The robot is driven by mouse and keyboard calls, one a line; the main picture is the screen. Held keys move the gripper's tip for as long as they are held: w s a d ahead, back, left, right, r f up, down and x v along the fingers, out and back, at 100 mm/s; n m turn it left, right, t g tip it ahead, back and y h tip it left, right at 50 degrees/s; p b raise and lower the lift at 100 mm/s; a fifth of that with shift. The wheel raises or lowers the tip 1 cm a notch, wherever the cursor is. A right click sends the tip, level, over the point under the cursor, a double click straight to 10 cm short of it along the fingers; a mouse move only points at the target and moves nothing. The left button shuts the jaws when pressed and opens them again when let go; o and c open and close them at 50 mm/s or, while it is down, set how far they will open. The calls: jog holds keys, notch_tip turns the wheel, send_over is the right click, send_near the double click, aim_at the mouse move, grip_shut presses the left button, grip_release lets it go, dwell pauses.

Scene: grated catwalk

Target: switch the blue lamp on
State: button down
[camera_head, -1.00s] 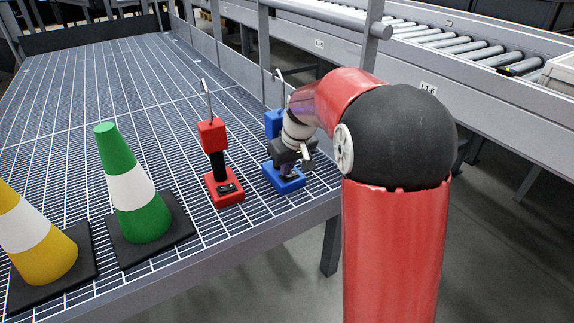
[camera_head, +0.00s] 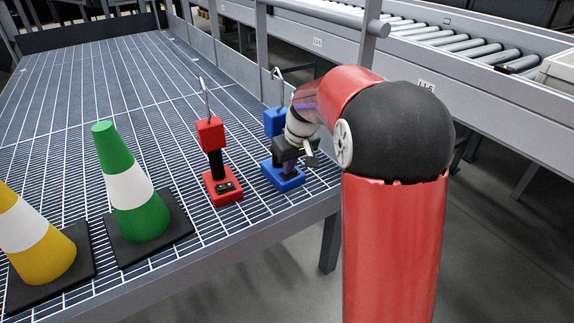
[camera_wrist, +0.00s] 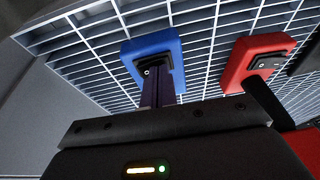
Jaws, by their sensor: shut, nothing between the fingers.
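The blue lamp stands upright near the grating's right edge. Its blue head (camera_head: 274,122) shows left of my arm in the head view, with its base (camera_head: 284,178) below. In the wrist view the blue base (camera_wrist: 146,43) carries a black switch panel (camera_wrist: 147,71) with a small white mark. My gripper (camera_wrist: 158,80) is shut and empty, its purplish fingers pointing at that panel and partly covering it. I cannot tell whether they touch it. In the head view my wrist hides part of the lamp's post. No glow shows on the lamp.
A red lamp (camera_head: 211,134) stands close to the left; its base (camera_wrist: 257,50) shows at right in the wrist view. A green cone (camera_head: 149,219) and a yellow cone (camera_head: 52,264) stand further left. A railing (camera_head: 262,60) runs behind. The far grating is clear.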

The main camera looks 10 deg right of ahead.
jog(key=r+p, duration=0.2)
jog(key=r, duration=0.1)
jog(key=r+p, duration=0.2)
jog(key=shift+a+r, duration=0.1)
jog(key=shift+a, duration=0.2)
jog(key=s+a+v, duration=0.1)
jog(key=v, duration=0.7)
jog(key=shift+s+a+r, duration=0.2)
jog(key=shift+a, duration=0.25)
jog(key=s+f+m+t, duration=0.1)
jog(key=s, duration=1.2)
jog(key=s+f+m+t+h, duration=0.1)
jog(key=s+m, duration=0.1)
jog(key=s, duration=1.1)
jog(key=shift+s+d+f+m+t+h, duration=0.3)
jog(key=shift+s+f, duration=0.05)
jog(key=shift+f, duration=0.05)
